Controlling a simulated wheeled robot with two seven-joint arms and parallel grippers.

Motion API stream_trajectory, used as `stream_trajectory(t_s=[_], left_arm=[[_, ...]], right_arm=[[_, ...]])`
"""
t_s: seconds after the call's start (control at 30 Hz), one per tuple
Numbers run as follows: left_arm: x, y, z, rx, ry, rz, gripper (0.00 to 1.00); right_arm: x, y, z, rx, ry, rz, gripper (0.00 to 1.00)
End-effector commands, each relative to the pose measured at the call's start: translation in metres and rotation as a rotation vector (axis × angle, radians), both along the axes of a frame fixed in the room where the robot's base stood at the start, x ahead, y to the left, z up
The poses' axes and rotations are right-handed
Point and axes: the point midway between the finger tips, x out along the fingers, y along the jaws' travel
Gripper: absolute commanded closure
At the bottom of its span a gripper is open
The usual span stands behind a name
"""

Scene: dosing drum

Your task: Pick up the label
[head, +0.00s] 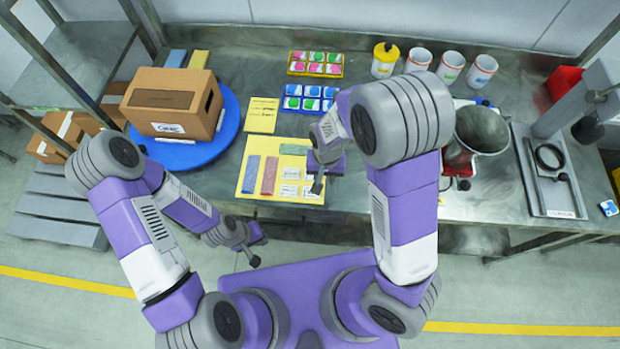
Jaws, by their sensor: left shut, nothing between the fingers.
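Several small white labels (289,174) lie flat on the right part of a yellow mat (245,186) on the steel table. My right gripper (317,186) is at the right edge of the mat, just beside the labels, pointing down. Its arm and hand cover part of that edge. Whether it touches a label, and whether its fingers are apart, I cannot tell. My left gripper (254,261) is shut and empty, in front of the table's front edge, away from the labels.
Blue, red and green strips (269,175) also lie on the mat. A cardboard box (172,103) stands on a blue turntable (229,118) at left. Trays of coloured pots (315,63) and white cups (451,67) are behind. A metal funnel (481,128) stands at right.

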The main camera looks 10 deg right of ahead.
Motion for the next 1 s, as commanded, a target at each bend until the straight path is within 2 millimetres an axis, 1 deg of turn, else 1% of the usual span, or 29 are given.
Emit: stream_trajectory(t_s=[0.07,0.27,0.43,0.53,0.63,0.87,1.0], left_arm=[[0.0,0.0,-0.002,0.0,0.001,0.0,1.0],[-0.001,0.0,-0.009,0.0,0.001,0.001,1.0],[0.0,0.0,-0.015,0.0,0.001,0.001,1.0],[0.0,0.0,-0.018,0.0,0.001,0.0,1.0],[0.0,0.0,-0.019,0.0,0.001,0.0,1.0],[0.0,0.0,-0.018,0.0,0.001,0.0,1.0],[0.0,0.0,-0.018,0.0,0.0,0.0,1.0]], right_arm=[[0.0,0.0,-0.005,-0.004,0.002,-0.003,0.68],[0.0,0.002,-0.028,-0.004,0.003,-0.004,0.68],[0.002,0.008,-0.054,-0.004,0.003,-0.003,0.68],[0.002,0.008,-0.066,-0.004,0.002,-0.003,0.68],[0.002,0.008,-0.072,-0.003,0.001,-0.002,0.68],[0.003,0.008,-0.072,-0.002,0.0,-0.002,0.68],[0.002,0.008,-0.072,-0.002,0.0,-0.002,0.9]])
